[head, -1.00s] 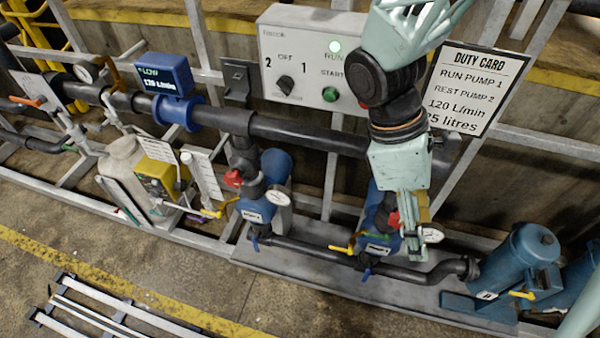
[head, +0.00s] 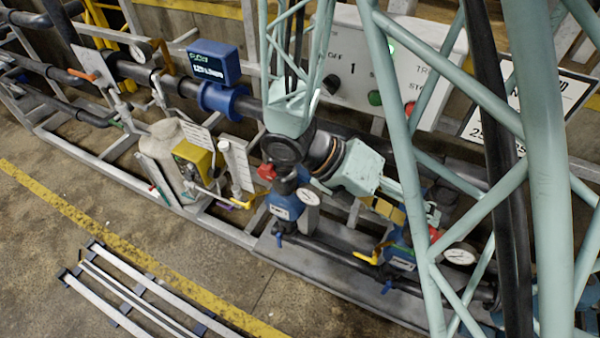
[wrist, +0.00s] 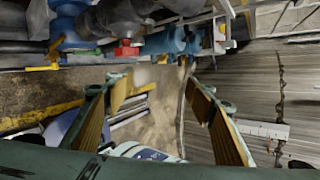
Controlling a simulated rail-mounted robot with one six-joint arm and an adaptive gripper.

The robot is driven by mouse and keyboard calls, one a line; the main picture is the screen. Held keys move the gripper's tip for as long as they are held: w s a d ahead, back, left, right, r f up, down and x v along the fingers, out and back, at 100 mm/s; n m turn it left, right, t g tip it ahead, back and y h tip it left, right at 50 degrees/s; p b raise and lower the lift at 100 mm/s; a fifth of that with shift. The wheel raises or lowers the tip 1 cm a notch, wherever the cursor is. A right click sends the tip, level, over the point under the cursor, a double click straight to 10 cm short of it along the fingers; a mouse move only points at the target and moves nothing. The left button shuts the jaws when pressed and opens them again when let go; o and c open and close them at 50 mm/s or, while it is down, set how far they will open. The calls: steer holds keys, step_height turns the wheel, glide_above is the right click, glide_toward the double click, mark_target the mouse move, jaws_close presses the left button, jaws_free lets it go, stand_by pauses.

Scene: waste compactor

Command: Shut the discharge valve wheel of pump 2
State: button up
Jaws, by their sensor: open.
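Two blue pumps stand on the skid, each with a small red valve wheel. The left pump (head: 285,203) has its red wheel (head: 267,172) at its upper left, close to my arm. The right pump (head: 402,257) is partly hidden by my lattice structure, and its red wheel (head: 434,233) just shows. I cannot read which pump is 2. My gripper (wrist: 158,80) is open and empty, fingers spread. In the head view it points right and down above the right pump, partly covered. In the wrist view a red wheel (wrist: 126,50) lies beyond the left fingertip, apart from it.
A pressure gauge (head: 460,255) and yellow lever (head: 370,256) sit by the right pump. The control panel (head: 345,62), dark pipes and blue flow meter (head: 222,98) are behind. A dosing tank (head: 165,150) stands left. Metal rails (head: 130,290) lie on otherwise open floor.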

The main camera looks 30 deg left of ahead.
steer(key=w+a+f+n+t, duration=0.3)
steer(key=a+n+t, duration=0.2)
steer(key=a+n, duration=0.45)
steer(key=n+t+y+b, duration=0.1)
steer(key=n+t+y, duration=0.95)
steer(key=n, duration=1.45)
glide_toward(265, 175)
steer(key=s, duration=0.3)
steer(key=shift+s, duration=0.2)
steer(key=shift+w, duration=0.1)
steer(key=shift+w, duration=6.8)
steer(key=shift+c, duration=0.2)
steer(key=c, duration=0.8)
